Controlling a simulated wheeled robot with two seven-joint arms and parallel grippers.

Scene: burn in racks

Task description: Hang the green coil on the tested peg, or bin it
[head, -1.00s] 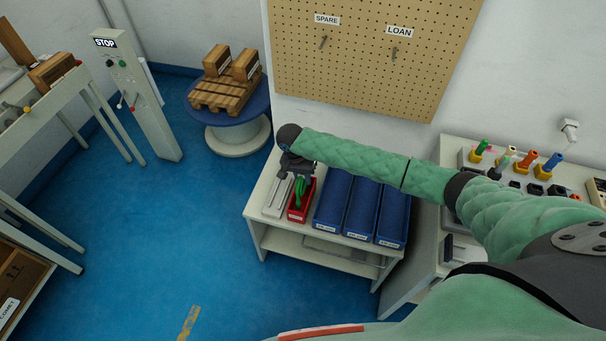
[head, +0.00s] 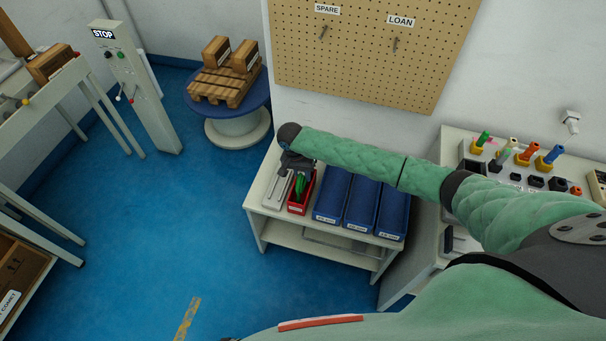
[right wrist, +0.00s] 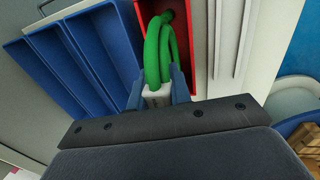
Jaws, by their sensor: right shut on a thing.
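The green coil (right wrist: 152,50) is a thick green loop with a pale clip or tie at its lower end. My right gripper (right wrist: 157,92) is shut on that pale part. In the right wrist view the coil is over the open red bin (right wrist: 202,60). In the head view the right gripper (head: 296,168) points down at the red bin (head: 299,208), and the coil (head: 300,186) shows small beneath it, at the bin's opening. I cannot tell whether it touches the bin. The pegboard (head: 370,60) shows pegs marked SPARE and LOAN; no tested label is in view. My left gripper is not in view.
Blue bins (head: 333,195) stand right of the red bin on a white shelf unit (head: 262,222). A grey slotted piece lies at its left. A bench with coloured plugs (head: 525,155) is at the right. A STOP post (head: 135,90) and a pallet (head: 225,85) stand at left.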

